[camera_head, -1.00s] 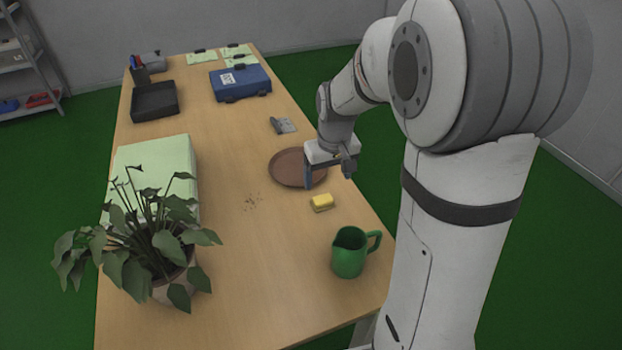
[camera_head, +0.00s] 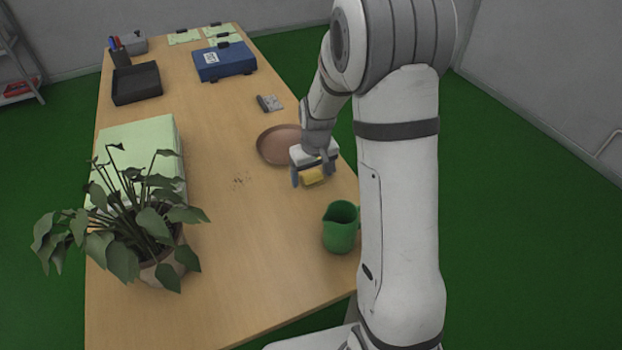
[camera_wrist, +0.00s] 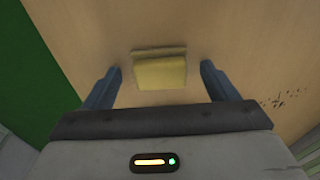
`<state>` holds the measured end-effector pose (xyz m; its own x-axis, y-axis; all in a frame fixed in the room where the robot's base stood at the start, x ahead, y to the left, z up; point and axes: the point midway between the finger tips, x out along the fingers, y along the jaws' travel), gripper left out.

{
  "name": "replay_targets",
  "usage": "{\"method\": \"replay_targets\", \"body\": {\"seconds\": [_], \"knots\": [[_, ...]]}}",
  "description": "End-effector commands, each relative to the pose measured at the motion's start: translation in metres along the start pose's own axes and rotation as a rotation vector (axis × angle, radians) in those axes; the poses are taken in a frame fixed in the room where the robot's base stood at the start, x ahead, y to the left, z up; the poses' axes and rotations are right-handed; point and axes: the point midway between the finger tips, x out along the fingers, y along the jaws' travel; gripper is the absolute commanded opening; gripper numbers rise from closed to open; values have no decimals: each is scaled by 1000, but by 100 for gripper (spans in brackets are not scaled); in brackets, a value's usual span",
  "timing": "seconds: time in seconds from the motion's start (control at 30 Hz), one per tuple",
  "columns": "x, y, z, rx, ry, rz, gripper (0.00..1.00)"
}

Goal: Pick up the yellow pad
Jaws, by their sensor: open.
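The yellow pad (camera_head: 312,176) lies on the wooden table near its right edge, just in front of the brown plate. My gripper (camera_head: 312,181) is open and low over the pad, one finger on each side of it. In the wrist view the yellow pad (camera_wrist: 160,70) sits between the two blue fingers of my gripper (camera_wrist: 162,75), with a gap of bare table on both sides. The gripper partly covers the pad in the head view. Whether the fingertips touch the table I cannot tell.
A green jug (camera_head: 341,228) stands nearer on the table's right side. The brown plate (camera_head: 277,146) is close behind my gripper. A potted plant (camera_head: 140,220) and a pale green box (camera_head: 150,140) stand left. Dark crumbs (camera_head: 240,181) lie on the otherwise clear table middle (camera_head: 225,235).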

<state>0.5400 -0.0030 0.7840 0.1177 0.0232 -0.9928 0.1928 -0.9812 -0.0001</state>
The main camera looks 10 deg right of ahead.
Motion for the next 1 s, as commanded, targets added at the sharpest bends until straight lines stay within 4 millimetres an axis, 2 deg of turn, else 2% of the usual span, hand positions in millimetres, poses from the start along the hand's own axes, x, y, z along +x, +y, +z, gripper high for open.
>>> {"method": "replay_targets", "body": {"seconds": [0.17,0.73,1.0], "knots": [[0,0,0,-1,0,0,80],[-1,-1,0,-1,0,0,33],[-3,-1,-1,-2,1,0,32]]}}
